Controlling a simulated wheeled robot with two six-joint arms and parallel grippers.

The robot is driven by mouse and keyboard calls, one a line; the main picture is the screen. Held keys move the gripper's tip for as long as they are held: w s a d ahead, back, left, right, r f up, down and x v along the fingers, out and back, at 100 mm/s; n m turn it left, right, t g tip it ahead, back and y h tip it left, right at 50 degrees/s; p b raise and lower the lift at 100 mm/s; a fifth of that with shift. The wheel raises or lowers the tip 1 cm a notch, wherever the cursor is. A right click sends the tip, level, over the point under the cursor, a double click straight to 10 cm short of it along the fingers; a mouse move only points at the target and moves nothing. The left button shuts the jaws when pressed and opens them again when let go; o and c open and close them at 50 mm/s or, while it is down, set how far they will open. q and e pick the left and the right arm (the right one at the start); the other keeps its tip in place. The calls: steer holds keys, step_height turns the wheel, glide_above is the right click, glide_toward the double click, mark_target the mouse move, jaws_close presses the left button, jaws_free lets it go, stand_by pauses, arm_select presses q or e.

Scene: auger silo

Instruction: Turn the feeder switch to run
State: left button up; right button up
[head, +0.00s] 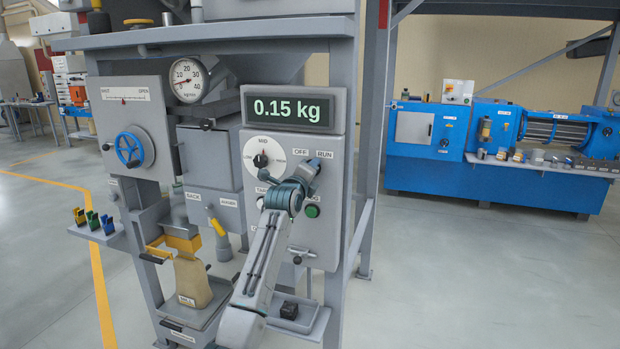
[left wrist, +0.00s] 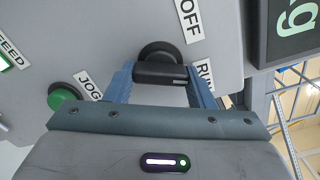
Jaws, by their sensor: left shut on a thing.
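The feeder switch is a black knob (left wrist: 160,72) with a bar handle on the grey control panel (head: 334,235). In the left wrist view its handle lies across the picture between my two blue fingers. My left gripper (left wrist: 160,82) is shut on it; in the head view the gripper (head: 308,174) covers most of the switch. The OFF label (left wrist: 189,18) is at the upper right of the knob and the RUN label (left wrist: 205,74) is to its right, partly hidden by a finger. The exact setting is hard to tell. My right gripper is not in view.
The display (head: 292,109) above reads 0.15 kg. A MID dial (head: 261,160) sits left of the switch. A green JOG button (left wrist: 62,97) is close below; a green button also shows in the head view (head: 312,211). A filled bag (head: 192,283) stands at lower left.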

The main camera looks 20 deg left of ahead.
arm_select(q)
steer(key=shift+f+m, duration=0.15)
steer(key=shift+m, duration=0.35)
steer(key=o, duration=1)
steer(key=shift+s+a+b, duration=0.2)
steer(key=shift+s+b, duration=1.85)
steer(key=shift+s, duration=3.35)
